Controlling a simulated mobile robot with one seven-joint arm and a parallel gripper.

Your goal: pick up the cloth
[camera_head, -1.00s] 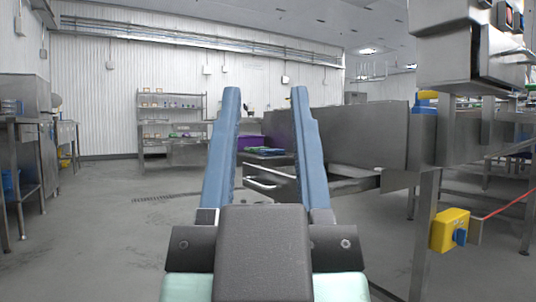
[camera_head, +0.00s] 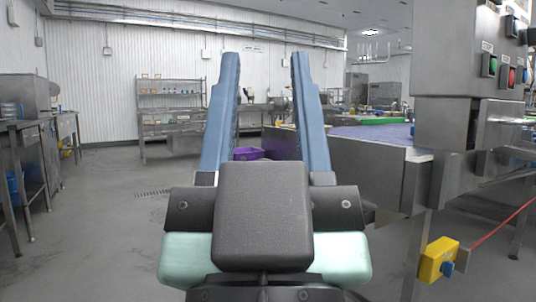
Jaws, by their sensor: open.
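My gripper (camera_head: 262,58) is in the middle of the view, its two long blue fingers pointing up and set wide apart. It is open, with nothing between the fingers. I cannot make out a cloth in this view. Part of the room behind the fingers and the dark gripper body is hidden.
A steel conveyor (camera_head: 368,170) with a purple belt (camera_head: 375,132) runs along the right. A control cabinet (camera_head: 445,55) hangs above it and a yellow switch box (camera_head: 437,260) below. A purple crate (camera_head: 247,154) stands ahead. Steel tables (camera_head: 32,150) line the left. Floor (camera_head: 110,215) at left is clear.

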